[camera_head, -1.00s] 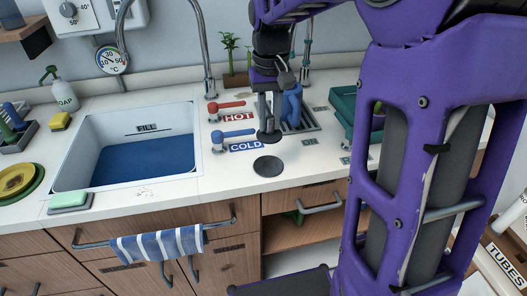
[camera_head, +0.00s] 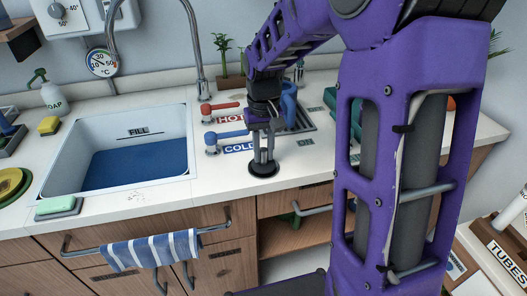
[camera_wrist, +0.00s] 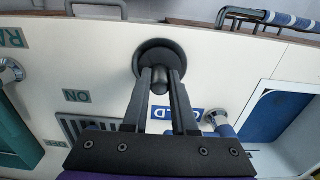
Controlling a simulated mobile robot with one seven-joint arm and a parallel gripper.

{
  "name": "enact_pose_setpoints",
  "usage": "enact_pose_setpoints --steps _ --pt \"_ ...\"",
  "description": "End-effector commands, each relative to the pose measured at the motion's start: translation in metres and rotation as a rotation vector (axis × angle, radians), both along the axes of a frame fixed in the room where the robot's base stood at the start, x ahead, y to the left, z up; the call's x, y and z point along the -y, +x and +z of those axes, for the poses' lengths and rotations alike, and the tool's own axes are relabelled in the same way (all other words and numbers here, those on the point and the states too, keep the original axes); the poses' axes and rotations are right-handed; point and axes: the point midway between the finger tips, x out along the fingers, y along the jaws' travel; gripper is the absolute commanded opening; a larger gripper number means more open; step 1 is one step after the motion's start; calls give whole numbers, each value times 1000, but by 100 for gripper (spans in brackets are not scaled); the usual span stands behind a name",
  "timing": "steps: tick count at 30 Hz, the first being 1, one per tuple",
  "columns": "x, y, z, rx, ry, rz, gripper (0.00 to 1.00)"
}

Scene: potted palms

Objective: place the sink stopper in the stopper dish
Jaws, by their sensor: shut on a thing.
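My gripper (camera_head: 263,158) points down at the counter near its front edge, with its fingers shut on the knob of the dark sink stopper (camera_wrist: 160,62). In the head view the stopper and the round dark stopper dish (camera_head: 263,174) overlap as one dark disc below the fingers. In the wrist view the dish rim (camera_wrist: 137,62) shows around the stopper, which looks roughly centred over it. I cannot tell whether the stopper rests on the dish or is just above it.
The sink basin (camera_head: 125,155) lies to the left. The blue cold tap (camera_head: 225,136) and red hot tap (camera_head: 220,107) stand just left of and behind my gripper. A grey rack (camera_head: 300,120) is behind. The counter's front edge is close.

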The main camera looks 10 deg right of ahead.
Motion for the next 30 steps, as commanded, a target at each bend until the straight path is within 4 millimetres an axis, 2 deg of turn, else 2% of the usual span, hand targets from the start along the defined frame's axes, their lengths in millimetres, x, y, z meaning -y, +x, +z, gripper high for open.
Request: enact_pose_setpoints --steps 6,7,11,19,23,26,30 --pt "0 0 -4 0 0 0 0" --pt "0 0 -2 0 0 0 31" --pt "0 0 -2 0 0 0 54" --pt "0 0 -2 0 0 0 56" --pt "0 0 6 2 0 0 56" --pt "0 1 22 5 -1 -1 56" --pt "0 1 53 6 -1 1 56"
